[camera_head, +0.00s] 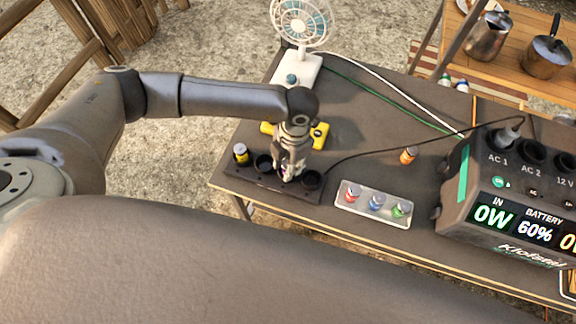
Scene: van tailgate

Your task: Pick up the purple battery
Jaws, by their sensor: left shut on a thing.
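My left gripper (289,170) points down over the black holder (232,180) near the table's front left. It is shut on the purple battery (285,171), of which only a small purple bit shows between the fingers. The fingers hide most of it, and I cannot tell whether its lower end is still inside a well of the holder. My right gripper is not in view.
A yellow battery (241,154) stands in the holder's left well. A pale tray (372,217) holds red, blue and green batteries. An orange battery (408,156) stands behind it. A power station (510,200), fan (299,70) and yellow-black object (319,136) are nearby.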

